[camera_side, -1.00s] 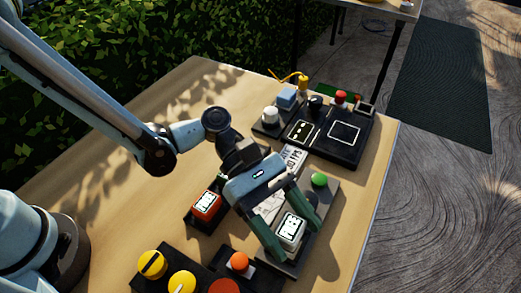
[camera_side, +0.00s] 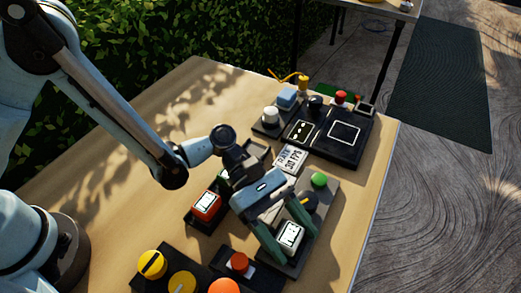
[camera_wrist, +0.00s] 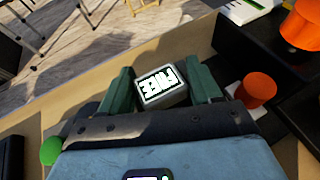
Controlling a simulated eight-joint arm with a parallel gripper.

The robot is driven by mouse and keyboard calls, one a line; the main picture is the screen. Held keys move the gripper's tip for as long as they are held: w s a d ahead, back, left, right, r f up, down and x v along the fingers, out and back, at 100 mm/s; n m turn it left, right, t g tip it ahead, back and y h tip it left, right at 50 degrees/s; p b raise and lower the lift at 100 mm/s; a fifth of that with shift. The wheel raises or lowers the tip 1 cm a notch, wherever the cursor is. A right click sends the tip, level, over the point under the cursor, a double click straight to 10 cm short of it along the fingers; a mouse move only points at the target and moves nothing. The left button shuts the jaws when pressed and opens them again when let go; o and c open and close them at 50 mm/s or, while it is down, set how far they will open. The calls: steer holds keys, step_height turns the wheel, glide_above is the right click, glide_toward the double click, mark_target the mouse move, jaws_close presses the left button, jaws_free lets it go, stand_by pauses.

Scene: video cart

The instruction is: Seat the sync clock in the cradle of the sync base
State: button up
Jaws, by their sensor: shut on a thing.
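The sync clock (camera_side: 290,236) is a small pale block with a lit white display. My gripper (camera_side: 290,242) is shut on it, one green finger on each side. In the wrist view the clock (camera_wrist: 161,86) sits between the fingers and its display reads FREE. The sync base appears to be the grey plate (camera_side: 328,207) under my gripper, with a green button (camera_side: 319,180) and a dark knob (camera_side: 309,200). The clock is over the near end of this plate. The cradle is hidden by the clock and fingers, so I cannot tell whether the clock rests in it.
A red-orange block with a display (camera_side: 206,205) stands left of my gripper. An orange button (camera_side: 239,262) and yellow knobs (camera_side: 152,264) are near the front. A printed card (camera_side: 290,158) and a dark panel (camera_side: 340,135) lie behind. The table's right edge is close.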

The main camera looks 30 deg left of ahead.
steer(key=o, duration=0.9)
steer(key=shift+r, duration=0.15)
steer(key=v, duration=1.1)
steer(key=shift+a, duration=0.1)
steer(key=shift+w+a+r, duration=0.2)
steer(key=shift+w+a, duration=0.05)
steer(key=shift+a, duration=0.2)
steer(key=a+t+y, duration=0.1)
steer(key=w+a+r+m+t, duration=0.1)
steer(key=a+t, duration=0.1)
steer(key=w+a+r+m+t+y, duration=0.1)
steer(key=shift+w+a+r+y, duration=0.15)
steer(key=shift+a+r+y, duration=0.05)
steer(key=shift+a+y, duration=0.15)
steer(key=a+r+m+t+y, duration=0.1)
steer(key=a+m+t+y, duration=0.1)
steer(key=a, duration=0.4)
steer(key=s+a+r+m+t+y, duration=0.1)
steer(key=a+r+m+t+y, duration=0.1)
steer(key=a, duration=0.5)
steer(key=s+a+r+m+t+y, duration=0.1)
steer(key=a+m+t+y, duration=0.3)
steer(key=a+m, duration=0.3)
steer(key=shift+s+a+r+m+y, duration=0.25)
steer(key=shift+r+m+y, duration=0.1)
steer(key=shift+y, duration=0.5)
